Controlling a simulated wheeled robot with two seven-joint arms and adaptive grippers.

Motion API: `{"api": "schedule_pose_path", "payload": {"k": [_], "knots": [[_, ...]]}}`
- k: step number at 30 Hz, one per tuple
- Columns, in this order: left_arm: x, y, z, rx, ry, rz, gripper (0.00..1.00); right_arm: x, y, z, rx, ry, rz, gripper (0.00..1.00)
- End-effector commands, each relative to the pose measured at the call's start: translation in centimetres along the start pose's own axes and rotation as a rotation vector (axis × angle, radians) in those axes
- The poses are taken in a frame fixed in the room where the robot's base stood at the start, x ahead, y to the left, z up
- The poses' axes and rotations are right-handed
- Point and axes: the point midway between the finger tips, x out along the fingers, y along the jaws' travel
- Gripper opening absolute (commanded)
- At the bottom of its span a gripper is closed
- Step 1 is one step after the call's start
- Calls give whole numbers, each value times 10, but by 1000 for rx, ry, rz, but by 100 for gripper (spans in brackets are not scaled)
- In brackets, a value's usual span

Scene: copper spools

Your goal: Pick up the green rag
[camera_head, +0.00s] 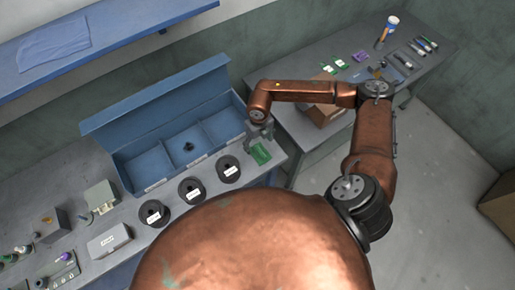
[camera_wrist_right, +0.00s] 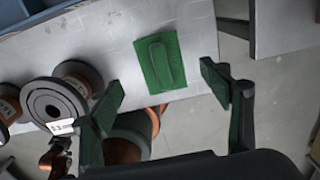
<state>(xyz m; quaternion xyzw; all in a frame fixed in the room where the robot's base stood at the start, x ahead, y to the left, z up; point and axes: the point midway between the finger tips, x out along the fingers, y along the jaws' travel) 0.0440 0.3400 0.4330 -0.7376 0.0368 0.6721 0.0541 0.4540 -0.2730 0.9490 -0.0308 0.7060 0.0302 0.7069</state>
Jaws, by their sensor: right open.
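The green rag (camera_head: 261,154) lies flat near the right end of the left table, beside the blue box. In the wrist view the rag (camera_wrist_right: 146,68) is a green rectangle with a raised loop-shaped outline, lying on the grey tabletop near its edge. My right gripper (camera_head: 259,136) is just over the rag in the head view and partly covers its surroundings. In the wrist view my right gripper's fingers (camera_wrist_right: 163,90) are spread wide, with the rag beyond and between them and nothing held. My left gripper is not in view.
Three dark spools (camera_head: 191,190) stand in a row in front of the blue compartment box (camera_head: 155,118). A spool (camera_wrist_right: 50,108) is close to the left finger in the wrist view. A second table (camera_head: 300,128) with tools stands at the right, with a gap between the tables.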

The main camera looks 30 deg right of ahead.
Motion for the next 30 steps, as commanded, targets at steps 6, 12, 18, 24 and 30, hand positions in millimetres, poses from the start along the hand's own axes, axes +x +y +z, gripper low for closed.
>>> {"api": "schedule_pose_path", "payload": {"k": [6,12,18,24,30], "knots": [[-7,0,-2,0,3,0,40,22,-4,-6,12,4,0,71],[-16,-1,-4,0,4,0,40,52,-2,-9,12,4,1,71],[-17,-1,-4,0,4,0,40,66,-1,-8,10,2,1,71],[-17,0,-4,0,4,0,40,66,-1,-8,9,2,1,70],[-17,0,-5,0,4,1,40,66,-1,-8,9,2,1,56]]}}
